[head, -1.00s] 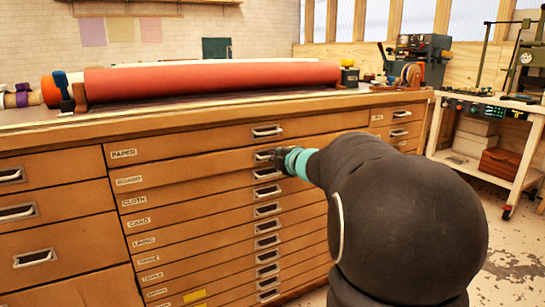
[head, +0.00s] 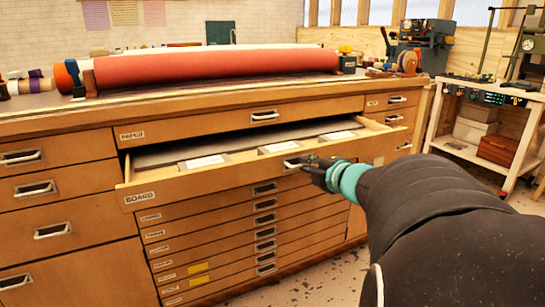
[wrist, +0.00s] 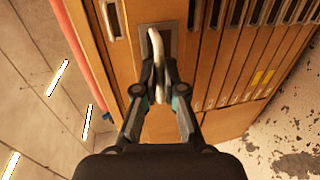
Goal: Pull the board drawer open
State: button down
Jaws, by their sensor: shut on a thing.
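The board drawer (head: 230,182), a wide shallow wooden drawer labelled BOARD, stands pulled out from the cabinet below the PAPER drawer (head: 215,120). Inside it lie grey boards (head: 240,148) with several white labels. My gripper (head: 308,166) is shut on the drawer's metal handle (head: 290,163). In the wrist view, my gripper (wrist: 160,88) has its fingers closed around the pale handle bar (wrist: 156,46). Part of the handle is hidden by the fingers.
A large red roll (head: 215,68) lies on the cabinet top. Closed drawers with metal handles sit below and at both sides. A white workbench (head: 490,120) stands at the right, with bare floor before it.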

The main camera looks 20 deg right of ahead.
jog(key=shift+s, duration=0.4)
jog(key=c, duration=1.3)
grip_release()
jog(key=shift+o, duration=0.2)
jog(key=v, duration=0.7)
jog(key=shift+s, duration=0.3)
jog(key=shift+w+r, duration=0.1)
jog(key=x, duration=0.8)
jog(key=shift+w, duration=0.2)
